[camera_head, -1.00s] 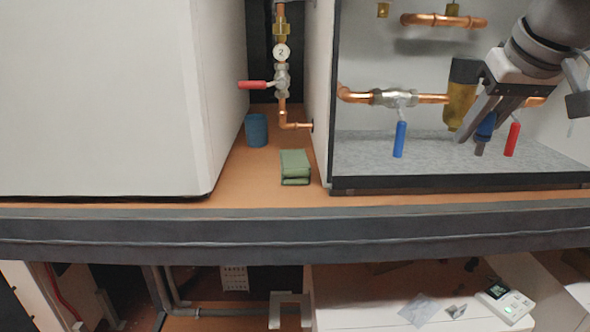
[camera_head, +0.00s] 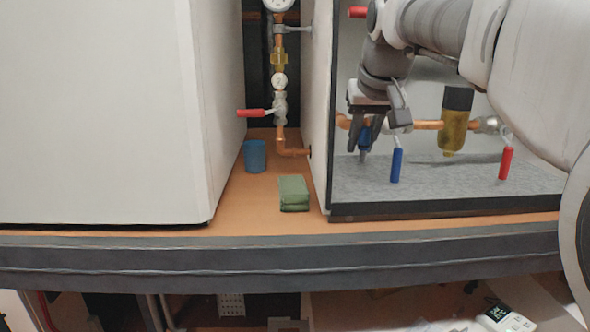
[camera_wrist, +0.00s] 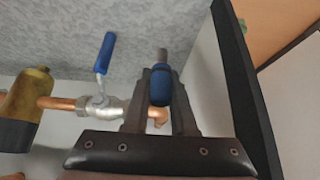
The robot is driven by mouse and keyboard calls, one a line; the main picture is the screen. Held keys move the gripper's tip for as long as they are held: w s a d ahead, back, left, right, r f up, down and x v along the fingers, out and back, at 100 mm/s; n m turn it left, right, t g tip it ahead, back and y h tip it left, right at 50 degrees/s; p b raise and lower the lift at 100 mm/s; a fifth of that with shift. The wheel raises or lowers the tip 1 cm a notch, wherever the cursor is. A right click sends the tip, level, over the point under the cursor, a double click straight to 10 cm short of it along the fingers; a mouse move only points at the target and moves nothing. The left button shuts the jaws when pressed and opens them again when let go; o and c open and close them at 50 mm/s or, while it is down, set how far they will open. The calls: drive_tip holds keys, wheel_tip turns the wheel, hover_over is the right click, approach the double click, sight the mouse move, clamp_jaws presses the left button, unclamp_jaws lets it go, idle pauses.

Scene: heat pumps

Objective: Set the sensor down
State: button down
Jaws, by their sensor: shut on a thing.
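My gripper (camera_head: 366,145) is shut on the sensor (camera_head: 364,141), a small blue body with a grey tip. In the head view the tip points down, above the grey floor (camera_head: 440,178) of the open unit, near its left wall. I cannot tell whether the tip touches that floor. In the wrist view the blue sensor (camera_wrist: 160,90) sits between the two dark fingers (camera_wrist: 160,100), its grey tip pointing up the picture. The fingers hide part of it.
A blue-handled valve (camera_head: 397,163) stands just right of the gripper. A brass filter (camera_head: 456,125) and a red handle (camera_head: 506,162) are farther right. The unit's left wall (camera_head: 318,110) is close. Outside it are a green cloth (camera_head: 293,193) and a blue cup (camera_head: 255,156).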

drive_tip(key=shift+w+a+f+b, duration=0.15)
drive_tip(key=shift+w+a+f, duration=0.15)
drive_tip(key=shift+f, duration=0.2)
drive_tip(key=shift+w+a+f+b, duration=0.15)
drive_tip(key=shift+w+a+f, duration=0.1)
drive_tip(key=shift+f, duration=0.25)
drive_tip(key=shift+s+f, duration=0.1)
drive_tip(key=shift+f, duration=0.5)
drive_tip(key=shift+f+b, duration=0.6)
drive_tip(key=shift+f, duration=1.45)
drive_tip(key=c, duration=0.7)
unclamp_jaws()
drive_tip(key=shift+a, duration=0.1)
drive_tip(key=shift+c, duration=0.2)
drive_tip(key=shift+r, duration=0.2)
drive_tip(key=p+v, duration=0.1)
drive_tip(key=v, duration=1)
drive_tip(key=shift+r+p, duration=0.4)
drive_tip(key=shift+s, duration=0.1)
